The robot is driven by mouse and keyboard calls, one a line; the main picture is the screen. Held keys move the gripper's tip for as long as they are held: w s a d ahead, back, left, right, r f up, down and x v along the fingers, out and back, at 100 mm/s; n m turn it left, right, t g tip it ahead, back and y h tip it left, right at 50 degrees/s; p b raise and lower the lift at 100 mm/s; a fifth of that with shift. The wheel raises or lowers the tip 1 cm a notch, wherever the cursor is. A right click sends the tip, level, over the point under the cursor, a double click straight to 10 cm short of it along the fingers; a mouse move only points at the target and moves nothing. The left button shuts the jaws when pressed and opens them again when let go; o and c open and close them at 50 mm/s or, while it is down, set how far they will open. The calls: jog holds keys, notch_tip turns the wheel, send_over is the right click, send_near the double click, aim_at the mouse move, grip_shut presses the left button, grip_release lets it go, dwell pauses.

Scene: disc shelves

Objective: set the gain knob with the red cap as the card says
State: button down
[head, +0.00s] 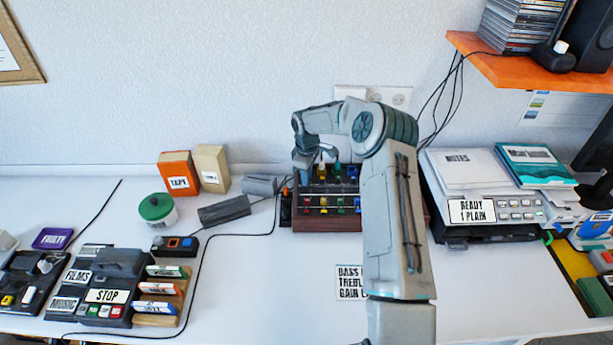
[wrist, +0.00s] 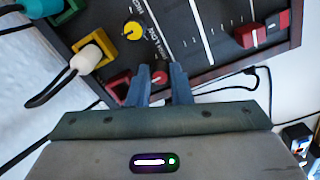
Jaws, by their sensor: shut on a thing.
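The mixer (head: 325,222), a dark panel with a wooden front, stands against the wall in the head view, partly behind my arm. In the wrist view its panel (wrist: 205,62) shows a yellow-capped knob (wrist: 133,31) and a red-capped knob (wrist: 160,76), with high and low marks beside them. My gripper (wrist: 163,74) is shut on the red-capped knob, one finger on each side. In the head view my gripper (head: 303,178) is at the mixer's left end. The white card (head: 350,283) reads bass, treble and gain; my arm hides its right part, including most of the gain setting.
A white plug (wrist: 88,58) sits in a yellow socket close to the fingers, beside a red socket (wrist: 118,83). A printer (head: 485,205) stands right of my arm. The table in front of the mixer is mostly clear.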

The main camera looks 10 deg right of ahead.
jog(key=n+b, duration=0.1)
jog(key=n, duration=0.4)
jog(key=n+b, duration=0.1)
jog(key=n, duration=0.4)
jog(key=shift+w+r+n, duration=0.1)
jog(key=shift+n, duration=0.2)
jog(key=n, duration=0.4)
jog(key=shift+n, duration=2.1)
jog(key=c, duration=1.6)
grip_release()
notch_tip(320, 180, up, 14)
jog(key=shift+f+b, duration=0.1)
jog(key=shift+b, duration=0.35)
